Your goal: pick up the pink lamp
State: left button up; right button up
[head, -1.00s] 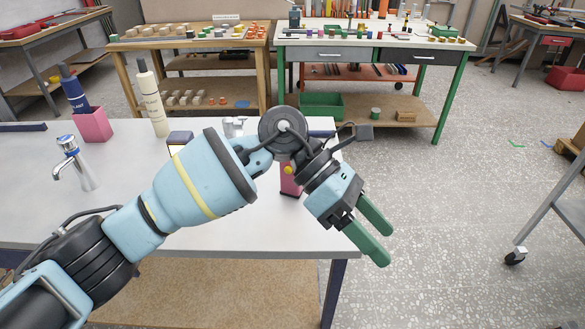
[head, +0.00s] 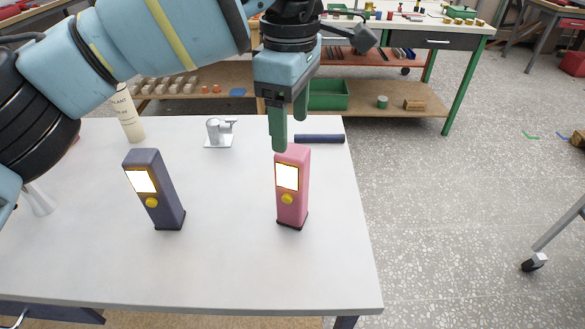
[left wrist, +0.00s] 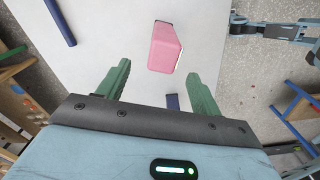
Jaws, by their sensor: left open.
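The pink lamp (head: 292,188) stands upright on the white table, with a lit white panel, a yellow knob and a dark base. It also shows from above in the left wrist view (left wrist: 163,48), ahead of the fingertips and between their lines. My left gripper (head: 289,130) points down at the lamp's top, just above or behind it; the exact gap is hard to tell. Its green fingers are open and empty in the left wrist view (left wrist: 160,75). My right gripper is not in view.
A dark blue lamp (head: 155,190) of the same shape stands to the left. A chrome tap-like fitting (head: 219,132) and a dark blue rod (head: 319,139) lie behind. A cream bottle (head: 128,118) stands at the back left. The table's right edge (head: 364,230) is close to the pink lamp.

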aim_at(292, 150)
pick_arm(q)
jog(key=shift+w, duration=0.1)
jog(key=shift+s, duration=0.2)
jog(key=shift+s+f, duration=0.2)
jog(key=shift+f, duration=1.5)
notch_tip(292, 150, down, 4)
jog(key=shift+d+f, duration=0.15)
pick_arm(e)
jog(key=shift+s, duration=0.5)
pick_arm(q)
jog(key=shift+c, duration=0.3)
